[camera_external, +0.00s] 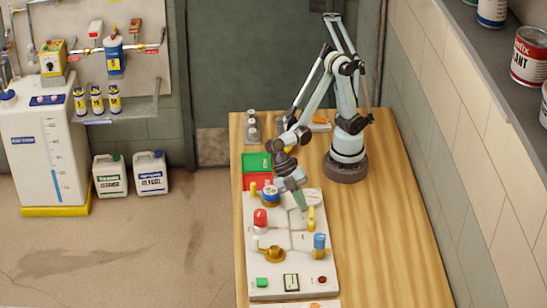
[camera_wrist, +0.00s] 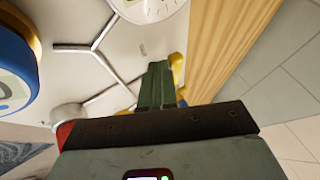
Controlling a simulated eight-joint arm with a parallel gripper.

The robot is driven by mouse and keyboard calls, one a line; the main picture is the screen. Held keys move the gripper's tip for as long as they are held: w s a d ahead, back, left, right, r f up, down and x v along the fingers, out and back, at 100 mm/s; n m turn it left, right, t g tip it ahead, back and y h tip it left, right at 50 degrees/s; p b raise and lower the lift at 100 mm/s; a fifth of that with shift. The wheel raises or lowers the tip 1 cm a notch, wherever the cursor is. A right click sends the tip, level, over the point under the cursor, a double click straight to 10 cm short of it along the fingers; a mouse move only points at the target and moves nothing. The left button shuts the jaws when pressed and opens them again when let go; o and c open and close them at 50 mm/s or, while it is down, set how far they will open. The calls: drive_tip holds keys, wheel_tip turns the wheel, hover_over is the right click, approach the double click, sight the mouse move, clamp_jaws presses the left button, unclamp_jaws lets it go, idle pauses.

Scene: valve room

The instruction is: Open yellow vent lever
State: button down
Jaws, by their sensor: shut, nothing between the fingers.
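A yellow lever (camera_external: 311,218) stands upright on the right side of a white valve panel (camera_external: 291,272). My gripper (camera_external: 302,204) points down just beside and above this lever, on its left. Its green fingers also show in the wrist view (camera_wrist: 157,83); they are shut with nothing between them. In the wrist view a yellow part (camera_wrist: 177,66) shows right behind the fingertips, partly hidden by them. I cannot tell whether the fingers touch it.
The panel also carries a red-capped valve (camera_external: 260,217), a blue-capped valve (camera_external: 319,243), a yellow-brass valve (camera_external: 271,252), a blue knob (camera_external: 270,195) and a round gauge (camera_wrist: 150,8). The wooden table (camera_external: 375,235) is clear to the right of the panel.

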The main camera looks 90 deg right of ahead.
sight(322, 217)
drive_tip(key=m, duration=0.1)
drive_tip(key=s+m+t, duration=0.1)
drive_tip(key=s+m+y, duration=0.1)
drive_tip(key=shift+s+d+t, duration=0.1)
drive_tip(key=shift+d+t, duration=0.15)
drive_tip(key=shift+t, duration=0.15)
drive_tip(key=m, duration=0.1)
drive_tip(key=s+m+t, duration=0.1)
drive_tip(key=shift+s+m+y, duration=0.25)
drive_tip(key=shift+m+y, duration=0.05)
drive_tip(key=shift+m, duration=0.1)
drive_tip(key=shift+s+a, duration=0.35)
drive_tip(key=shift+s, duration=0.4)
drive_tip(key=shift+s+a, duration=0.35)
drive_tip(key=shift+s, duration=0.35)
drive_tip(key=shift+s+a, duration=0.9)
drive_tip(key=shift+a, duration=0.3)
drive_tip(key=shift+r, duration=0.15)
drive_tip(key=shift+w+d+r, duration=0.1)
drive_tip(key=shift+d+r, duration=0.1)
drive_tip(key=shift+r, duration=0.1)
drive_tip(key=shift+d+v, duration=0.2)
drive_tip(key=shift+v, duration=1.85)
drive_tip(key=s+v, duration=0.1)
drive_tip(key=v, duration=0.5)
drive_tip(key=shift+w+d+r+t, duration=0.3)
drive_tip(key=shift+w+d+r, duration=0.05)
drive_tip(key=shift+w+d, duration=0.1)
